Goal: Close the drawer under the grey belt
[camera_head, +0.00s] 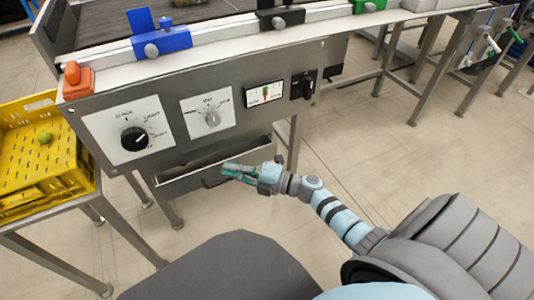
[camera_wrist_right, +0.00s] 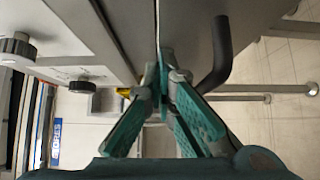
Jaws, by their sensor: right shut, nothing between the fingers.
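The drawer (camera_head: 178,186) under the grey belt (camera_head: 105,22) stands partly open, with its dark inside showing behind the metal front. A dark bar handle (camera_head: 212,183) sits on its front. My right gripper (camera_head: 226,169), with teal fingers, is at the right part of the drawer front, close to the handle. In the right wrist view the gripper (camera_wrist_right: 163,70) has its fingertips together at the drawer front's upper edge, with the handle (camera_wrist_right: 222,50) beside them on the right. I cannot tell whether the fingertips touch the front. My left gripper is not in view.
Above the drawer is a panel with a black knob (camera_head: 134,138), a grey knob (camera_head: 211,117), a gauge (camera_head: 264,93) and a black switch (camera_head: 303,85). A yellow crate (camera_head: 36,112) stands on a table at left. The floor in front is clear on the right.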

